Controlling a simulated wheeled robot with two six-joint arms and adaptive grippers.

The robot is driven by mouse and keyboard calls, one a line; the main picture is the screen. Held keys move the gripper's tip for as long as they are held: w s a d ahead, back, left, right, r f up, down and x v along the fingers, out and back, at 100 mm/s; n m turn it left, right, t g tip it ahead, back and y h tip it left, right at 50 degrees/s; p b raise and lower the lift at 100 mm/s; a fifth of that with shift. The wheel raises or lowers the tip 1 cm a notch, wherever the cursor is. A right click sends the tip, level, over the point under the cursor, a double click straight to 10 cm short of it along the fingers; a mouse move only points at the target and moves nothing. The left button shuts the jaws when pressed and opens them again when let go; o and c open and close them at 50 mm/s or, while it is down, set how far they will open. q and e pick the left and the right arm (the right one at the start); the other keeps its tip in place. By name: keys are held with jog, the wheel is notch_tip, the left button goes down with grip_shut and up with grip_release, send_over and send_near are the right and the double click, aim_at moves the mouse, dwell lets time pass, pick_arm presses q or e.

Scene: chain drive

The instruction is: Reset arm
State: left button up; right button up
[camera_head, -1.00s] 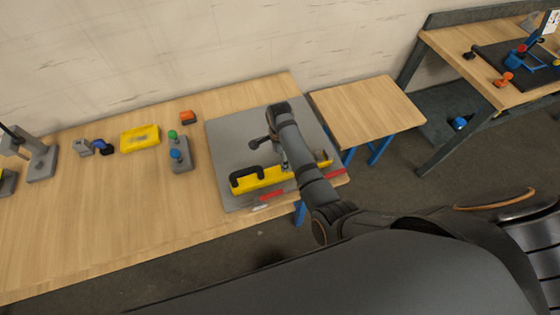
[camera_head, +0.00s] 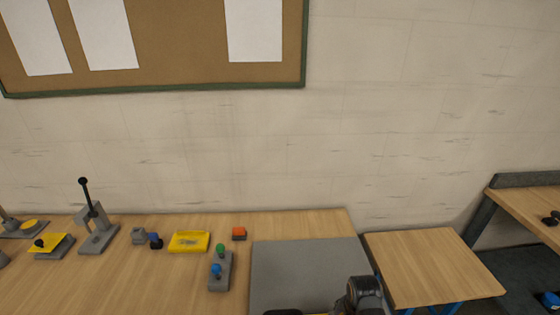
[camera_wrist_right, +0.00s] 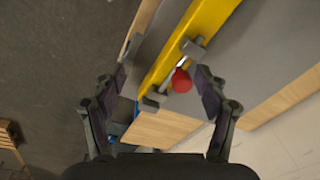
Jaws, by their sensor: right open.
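My right arm (camera_head: 364,296) shows only in part at the bottom edge of the head view, over the grey plate (camera_head: 300,262) on the wooden table. In the right wrist view, my right gripper (camera_wrist_right: 160,82) is open, with its two fingers well apart and nothing held between them. Beyond the fingers is a yellow bar (camera_wrist_right: 192,36) with grey brackets and a red knob (camera_wrist_right: 181,81). I cannot tell how far the gripper is from the knob. My left gripper is not in view.
A lower side table (camera_head: 430,265) stands at the right. A pinboard (camera_head: 180,50) hangs behind.

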jog(key=s+d+r+n+t, duration=0.35)
jog(key=s+r+n, duration=0.55)
jog(key=s+n, duration=0.4)
jog(key=s+d+f+g+b, duration=0.15)
jog(key=f+b, duration=0.25)
jog(key=f, duration=1.4)
jog(key=s+d+f+g+b, duration=0.15)
jog(key=f+b, duration=0.25)
jog(key=f, duration=1.3)
pick_arm(q)
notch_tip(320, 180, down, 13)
jog(key=b, duration=0.5)
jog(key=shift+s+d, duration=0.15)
pick_arm(e)
jog(key=s+f, duration=1.8)
jog(key=f, duration=0.2)
jog(key=shift+d+f+m, duration=0.3)
jog(key=shift+d, duration=0.1)
jog(key=shift+g, duration=0.25)
